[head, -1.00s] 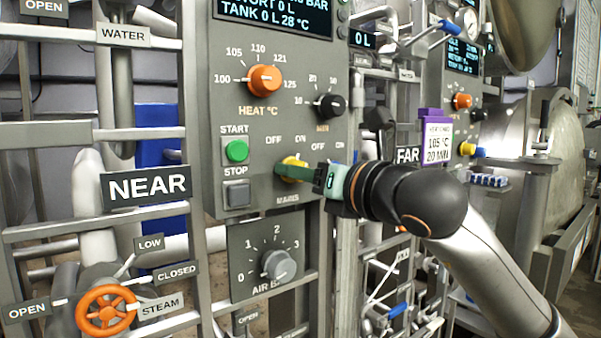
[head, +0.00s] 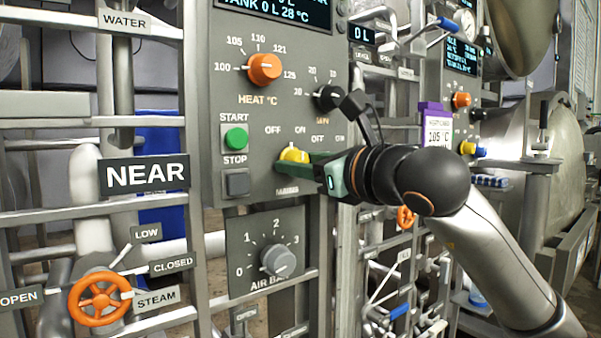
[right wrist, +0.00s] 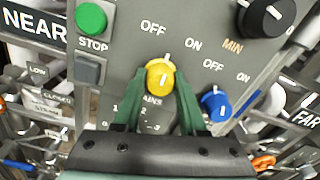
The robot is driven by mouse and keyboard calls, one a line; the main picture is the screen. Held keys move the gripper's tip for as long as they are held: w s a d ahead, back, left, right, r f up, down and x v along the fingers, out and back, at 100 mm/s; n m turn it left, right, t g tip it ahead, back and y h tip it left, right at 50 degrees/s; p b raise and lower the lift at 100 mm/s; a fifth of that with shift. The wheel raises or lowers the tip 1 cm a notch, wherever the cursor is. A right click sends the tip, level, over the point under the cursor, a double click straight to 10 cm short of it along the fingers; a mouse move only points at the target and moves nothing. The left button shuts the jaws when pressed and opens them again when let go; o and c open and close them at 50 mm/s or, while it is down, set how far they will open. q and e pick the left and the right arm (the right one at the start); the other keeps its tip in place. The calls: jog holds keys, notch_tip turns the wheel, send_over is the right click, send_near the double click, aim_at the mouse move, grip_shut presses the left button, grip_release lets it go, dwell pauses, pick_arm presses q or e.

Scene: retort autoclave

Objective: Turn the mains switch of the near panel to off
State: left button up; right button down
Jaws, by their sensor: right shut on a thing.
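The near panel (head: 215,110) carries a yellow mains switch (head: 293,153) below the OFF and ON labels. My right gripper (head: 290,163) reaches it from the right. In the right wrist view my right gripper's (right wrist: 160,80) green fingers lie on either side of the yellow knob (right wrist: 160,78) and are shut on it. The knob's white mark points up, slightly right, between OFF and ON in that view. The fingers partly cover the MAINS label. My left gripper is not in view.
A blue knob (right wrist: 215,103) sits close right of the fingers in the right wrist view. A green start button (head: 236,139), grey stop button (head: 237,183), orange heat knob (head: 264,69), black minute knob (head: 328,97) and grey air knob (head: 278,261) surround the switch.

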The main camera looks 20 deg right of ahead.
jog(key=shift+n, duration=0.9)
jog(key=shift+n+b, duration=0.45)
jog(key=shift+n, duration=0.35)
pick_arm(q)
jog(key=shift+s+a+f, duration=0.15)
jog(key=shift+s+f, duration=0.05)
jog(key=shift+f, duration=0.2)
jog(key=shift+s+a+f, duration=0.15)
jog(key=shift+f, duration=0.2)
pick_arm(e)
jog(key=shift+n, duration=1.2)
jog(key=shift+c, duration=2.3)
grip_release()
